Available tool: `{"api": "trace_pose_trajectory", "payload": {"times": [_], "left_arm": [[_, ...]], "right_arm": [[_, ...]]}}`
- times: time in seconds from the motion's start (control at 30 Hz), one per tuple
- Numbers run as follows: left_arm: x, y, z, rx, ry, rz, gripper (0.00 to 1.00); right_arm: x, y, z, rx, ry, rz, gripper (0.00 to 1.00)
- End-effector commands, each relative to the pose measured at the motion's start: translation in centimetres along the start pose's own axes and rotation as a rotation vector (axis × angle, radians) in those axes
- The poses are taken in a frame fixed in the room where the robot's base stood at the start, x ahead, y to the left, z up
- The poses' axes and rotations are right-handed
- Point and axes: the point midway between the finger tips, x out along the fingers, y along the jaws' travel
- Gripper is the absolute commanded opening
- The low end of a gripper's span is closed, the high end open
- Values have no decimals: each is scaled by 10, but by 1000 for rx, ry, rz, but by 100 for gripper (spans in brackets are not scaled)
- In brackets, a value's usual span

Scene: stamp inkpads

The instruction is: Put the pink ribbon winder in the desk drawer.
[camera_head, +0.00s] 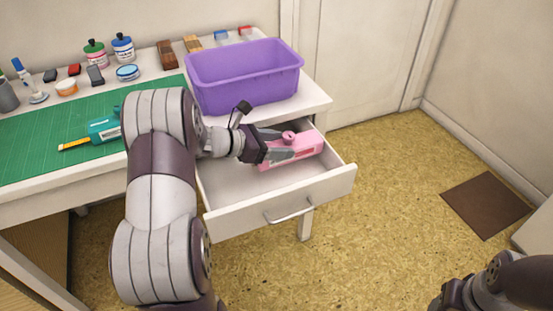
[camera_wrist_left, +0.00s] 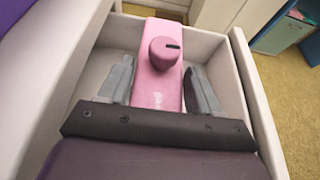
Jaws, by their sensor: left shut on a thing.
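The pink ribbon winder (camera_head: 301,144) is inside the open desk drawer (camera_head: 236,203), towards its back right. It is a long pink body with a round knob on top, and it also shows in the left wrist view (camera_wrist_left: 158,80). My left gripper (camera_head: 281,153) reaches into the drawer and is shut on the winder, with one finger on each side of its body in the left wrist view (camera_wrist_left: 160,85). Whether the winder touches the drawer floor is hard to tell. My right gripper is not in view; only part of my right arm shows at the lower right.
A purple bin (camera_head: 245,85) stands on the desk just behind the drawer. A green cutting mat (camera_head: 50,140) holds a teal tool (camera_head: 104,129). Several bottles, stamps and inkpads line the desk's back. The drawer's front and left part are empty.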

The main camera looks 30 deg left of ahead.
Motion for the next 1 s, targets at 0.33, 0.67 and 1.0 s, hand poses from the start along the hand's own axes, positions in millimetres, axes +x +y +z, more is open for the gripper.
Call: {"api": "trace_pose_trajectory", "payload": {"times": [0.33,0.67,1.0], "left_arm": [[18,6,-40,-2,0,0,30],[19,6,-43,0,0,1,30],[19,5,-43,0,0,1,89]], "right_arm": [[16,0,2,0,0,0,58],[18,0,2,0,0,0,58],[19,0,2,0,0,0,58]]}}
